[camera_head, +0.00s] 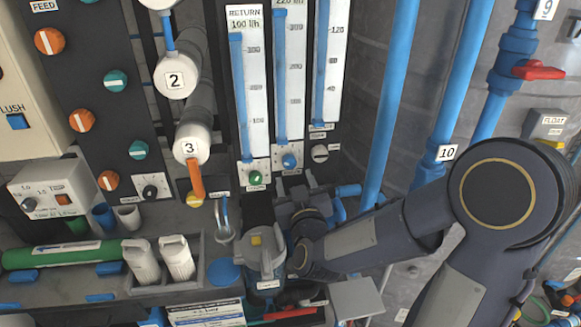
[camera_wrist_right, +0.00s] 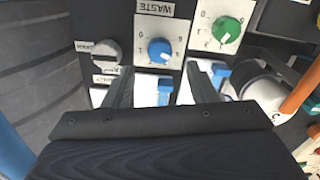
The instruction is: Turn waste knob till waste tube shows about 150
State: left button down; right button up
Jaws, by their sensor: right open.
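The blue waste knob (camera_head: 289,160) sits on a white dial plate below the middle flow tube (camera_head: 281,80). In the right wrist view the knob (camera_wrist_right: 160,50) shows upside down under the label WASTE, its white pointer towards the lower right. The middle tube has a tall blue column reaching near the top of its scale; its label reads about 220 l/h. My right gripper (camera_head: 296,190) is open just below the knob. In the wrist view its fingers (camera_wrist_right: 160,75) stand apart, with the knob beyond and between their tips, apparently untouched. My left gripper is out of view.
The green return knob (camera_head: 256,178) is close on the left and a grey knob (camera_head: 320,153) close on the right. A grey jug-like piece with a yellow square (camera_head: 265,258) and white bottles (camera_head: 177,258) stand below. A blue pipe (camera_head: 392,100) runs at the right.

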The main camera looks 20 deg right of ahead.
aim_at(290, 164)
jog(key=x, duration=0.6)
jog(key=shift+w+d+p, duration=0.15)
jog(key=shift+w+p, duration=0.2)
jog(key=c, duration=1)
jog(key=shift+o, duration=0.2)
